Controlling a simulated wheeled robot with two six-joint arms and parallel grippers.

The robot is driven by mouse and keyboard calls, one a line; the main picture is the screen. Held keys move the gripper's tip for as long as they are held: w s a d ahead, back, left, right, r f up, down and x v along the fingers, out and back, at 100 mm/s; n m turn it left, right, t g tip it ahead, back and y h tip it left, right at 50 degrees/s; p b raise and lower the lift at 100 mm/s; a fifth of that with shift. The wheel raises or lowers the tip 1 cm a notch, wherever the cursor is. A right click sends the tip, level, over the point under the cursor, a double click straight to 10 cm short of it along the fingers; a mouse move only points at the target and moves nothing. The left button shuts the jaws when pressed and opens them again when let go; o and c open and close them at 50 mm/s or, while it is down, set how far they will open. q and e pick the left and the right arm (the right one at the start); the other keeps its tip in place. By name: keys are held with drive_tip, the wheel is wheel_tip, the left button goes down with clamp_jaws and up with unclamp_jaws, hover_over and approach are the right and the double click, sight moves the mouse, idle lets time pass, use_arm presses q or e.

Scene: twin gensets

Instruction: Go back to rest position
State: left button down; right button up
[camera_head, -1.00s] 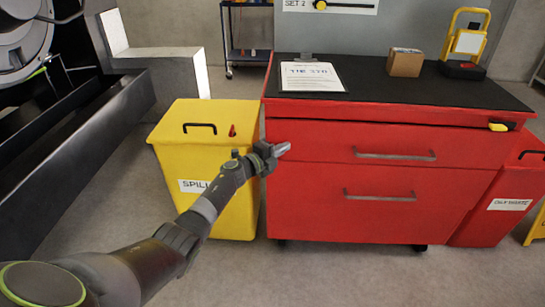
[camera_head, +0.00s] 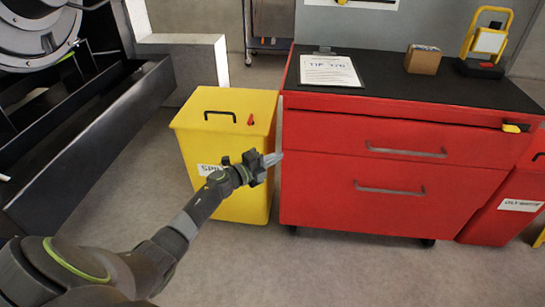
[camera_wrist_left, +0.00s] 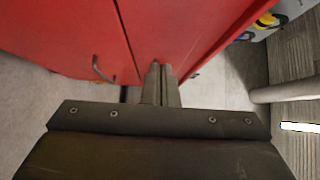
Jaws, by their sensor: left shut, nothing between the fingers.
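My left gripper (camera_head: 272,158) reaches in from the lower left in the head view. It is in front of the yellow spill bin and beside the left edge of the red cabinet. Its fingers are shut with nothing between them. In the left wrist view the closed fingertips (camera_wrist_left: 160,72) point toward the red cabinet's face; whether they touch it I cannot tell. My right gripper is not in view.
The red cabinet (camera_head: 400,190) has a dark top (camera_head: 440,90) bearing a clipboard (camera_head: 330,71), a small box (camera_head: 422,59) and a yellow work lamp (camera_head: 487,40). The yellow bin (camera_head: 240,120) stands left of it. Grey floor is clear in front.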

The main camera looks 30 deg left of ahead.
use_arm(q)
drive_tip(key=shift+s+a, duration=0.15)
drive_tip(key=shift+s, duration=0.25)
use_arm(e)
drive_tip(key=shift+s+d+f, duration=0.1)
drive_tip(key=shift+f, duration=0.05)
